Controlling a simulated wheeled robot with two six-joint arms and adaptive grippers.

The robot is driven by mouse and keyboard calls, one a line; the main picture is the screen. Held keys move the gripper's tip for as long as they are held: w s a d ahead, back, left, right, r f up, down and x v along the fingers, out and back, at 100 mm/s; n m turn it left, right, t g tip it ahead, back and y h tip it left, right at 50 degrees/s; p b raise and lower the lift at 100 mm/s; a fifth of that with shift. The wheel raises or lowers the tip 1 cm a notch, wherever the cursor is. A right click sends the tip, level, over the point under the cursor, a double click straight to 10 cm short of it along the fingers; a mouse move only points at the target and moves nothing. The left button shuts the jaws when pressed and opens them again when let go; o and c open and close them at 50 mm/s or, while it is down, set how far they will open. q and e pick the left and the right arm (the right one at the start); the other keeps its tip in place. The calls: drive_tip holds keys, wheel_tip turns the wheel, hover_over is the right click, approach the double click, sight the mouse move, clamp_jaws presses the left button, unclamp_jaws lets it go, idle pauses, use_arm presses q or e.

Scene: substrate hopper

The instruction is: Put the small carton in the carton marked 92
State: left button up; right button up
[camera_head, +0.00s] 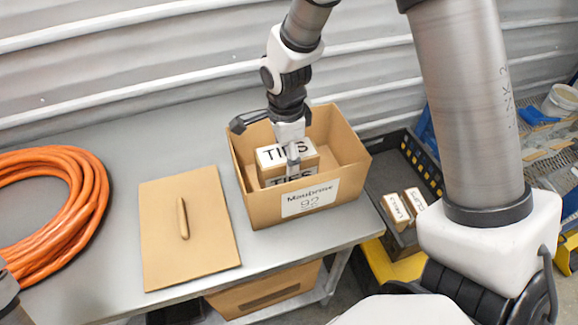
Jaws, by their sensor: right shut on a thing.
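The open carton marked 92 (310,198) stands on the grey table, its label facing me. The small carton (271,156), a tan box with white labels that seem to read TIES, is inside the walls of the carton marked 92, towards its left side. Its lower part is hidden behind the front wall, so I cannot tell if it touches the floor. My right gripper (292,152) reaches down from above and is shut on the small carton, one pale finger across its front.
A flat tan lid with a handle (160,240) lies left of the carton marked 92. A coiled orange hose (92,205) lies at the far left. A dark crate (375,182) with small labelled boxes (397,207) stands beyond the table's right edge. A corrugated wall rises behind.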

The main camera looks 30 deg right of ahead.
drive_tip(key=f+p, duration=0.1)
drive_tip(key=f, duration=0.4)
drive_tip(key=shift+s, duration=0.2)
drive_tip(key=shift+w+f, duration=0.15)
drive_tip(key=shift+f, duration=0.05)
drive_tip(key=o, duration=1.1)
drive_tip(key=shift+r, duration=0.1)
wheel_tip(320, 180, up, 11)
drive_tip(key=b, duration=0.2)
drive_tip(key=shift+r+b, duration=0.1)
drive_tip(key=shift+b, duration=0.2)
drive_tip(key=shift+r, duration=0.45)
